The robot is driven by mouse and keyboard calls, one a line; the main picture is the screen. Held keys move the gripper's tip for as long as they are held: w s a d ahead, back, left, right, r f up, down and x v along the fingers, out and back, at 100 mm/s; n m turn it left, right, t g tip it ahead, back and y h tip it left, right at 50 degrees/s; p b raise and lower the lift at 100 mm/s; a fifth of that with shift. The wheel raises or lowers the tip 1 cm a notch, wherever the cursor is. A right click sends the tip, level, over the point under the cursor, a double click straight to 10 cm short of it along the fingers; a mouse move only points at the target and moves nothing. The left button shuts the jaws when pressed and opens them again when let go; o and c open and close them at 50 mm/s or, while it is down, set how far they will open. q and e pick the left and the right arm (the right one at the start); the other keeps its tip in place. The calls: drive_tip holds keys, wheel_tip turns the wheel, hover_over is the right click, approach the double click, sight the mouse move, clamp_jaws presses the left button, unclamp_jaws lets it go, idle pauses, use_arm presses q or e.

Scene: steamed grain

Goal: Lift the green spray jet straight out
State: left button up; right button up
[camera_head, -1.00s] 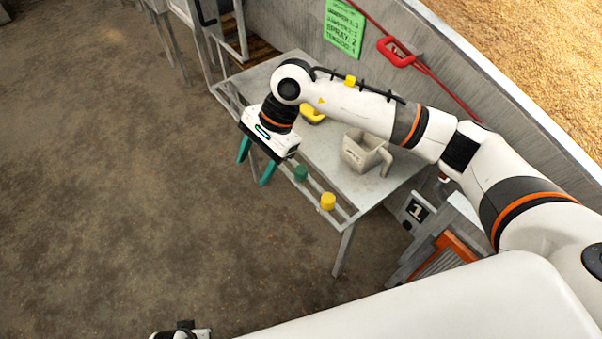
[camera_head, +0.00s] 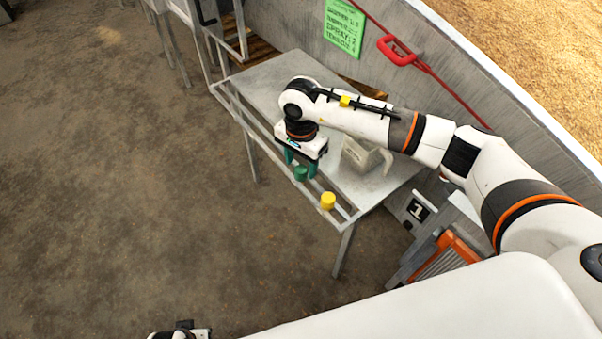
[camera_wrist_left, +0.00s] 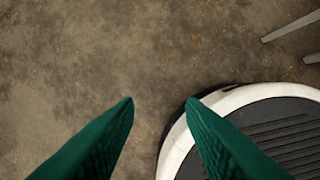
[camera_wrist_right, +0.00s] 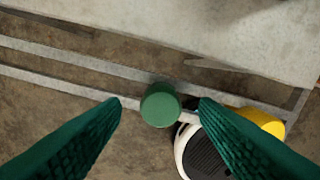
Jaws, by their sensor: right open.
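The green spray jet (camera_head: 301,173) is a short green cylinder on the rail rack (camera_head: 273,150) along the table's front edge. In the right wrist view the jet (camera_wrist_right: 160,105) shows between and just beyond my fingertips. My right gripper (camera_head: 301,168) is open, with its green fingers pointing down behind and around the jet; I cannot tell whether they touch it. In the right wrist view the right gripper (camera_wrist_right: 160,102) has a wide gap and holds nothing. My left gripper (camera_wrist_left: 158,102) is open and empty over the floor.
A yellow jet (camera_head: 328,201) sits on the rack to the right, and also shows in the right wrist view (camera_wrist_right: 262,121) behind a finger. A grey-beige jug (camera_head: 358,155) stands on the table (camera_head: 262,80). A green sign (camera_head: 344,27) and red handle (camera_head: 396,50) are on the wall.

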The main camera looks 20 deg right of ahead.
sight(301, 169)
drive_tip(key=shift+f, duration=1.4)
drive_tip(key=c, duration=1)
use_arm(q)
drive_tip(key=shift+w+r, duration=0.1)
drive_tip(key=shift+r, duration=0.35)
use_arm(e)
drive_tip(key=shift+c, duration=0.2)
drive_tip(key=shift+r, duration=0.15)
